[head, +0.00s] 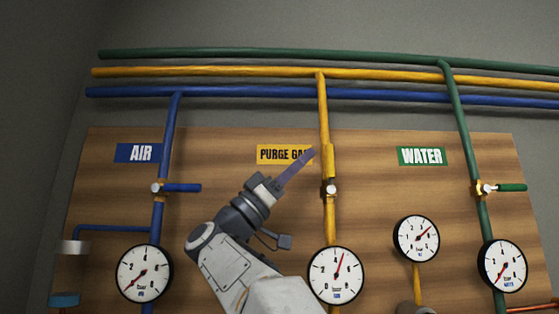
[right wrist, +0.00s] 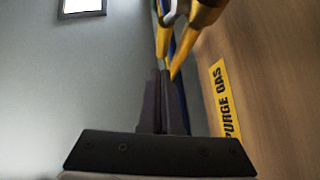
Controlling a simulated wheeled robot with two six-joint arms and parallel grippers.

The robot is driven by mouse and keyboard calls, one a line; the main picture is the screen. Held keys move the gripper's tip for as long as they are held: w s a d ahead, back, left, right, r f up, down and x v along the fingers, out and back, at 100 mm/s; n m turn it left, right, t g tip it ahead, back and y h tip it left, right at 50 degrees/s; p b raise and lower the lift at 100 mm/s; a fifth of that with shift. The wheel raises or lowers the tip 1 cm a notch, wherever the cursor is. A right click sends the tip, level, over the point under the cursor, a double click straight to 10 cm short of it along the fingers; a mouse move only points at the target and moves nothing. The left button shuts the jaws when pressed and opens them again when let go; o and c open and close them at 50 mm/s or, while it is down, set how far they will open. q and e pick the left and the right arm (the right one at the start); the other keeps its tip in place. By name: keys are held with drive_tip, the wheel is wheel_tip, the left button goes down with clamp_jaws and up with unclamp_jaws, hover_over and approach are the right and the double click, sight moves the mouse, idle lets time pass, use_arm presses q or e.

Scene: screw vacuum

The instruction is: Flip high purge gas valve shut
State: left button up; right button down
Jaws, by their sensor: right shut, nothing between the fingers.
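The purge gas valve (head: 331,189) is a metal body on the yellow vertical pipe. Its yellow handle (head: 329,160) points up, in line with the pipe. My right gripper (head: 310,153) is shut and empty, with its dark fingertips just left of the handle. I cannot tell whether they touch it. In the right wrist view, the shut fingers (right wrist: 163,78) point toward yellow parts (right wrist: 188,40) of the purge gas line. The handle and pipe are hard to tell apart there. My left gripper is not in view.
The "PURGE GAS" label (head: 274,154) is partly behind my right fingers. The air valve (head: 157,188) is to the left and the water valve (head: 485,189) to the right, both with handles sideways. A gauge (head: 336,274) sits below the purge valve.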

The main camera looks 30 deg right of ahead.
sight(330, 167)
drive_tip(key=shift+s+d, duration=0.2)
drive_tip(key=shift+d, duration=0.3)
drive_tip(key=shift+s+d, duration=0.15)
drive_tip(key=shift+d, duration=0.35)
drive_tip(key=shift+s, duration=0.1)
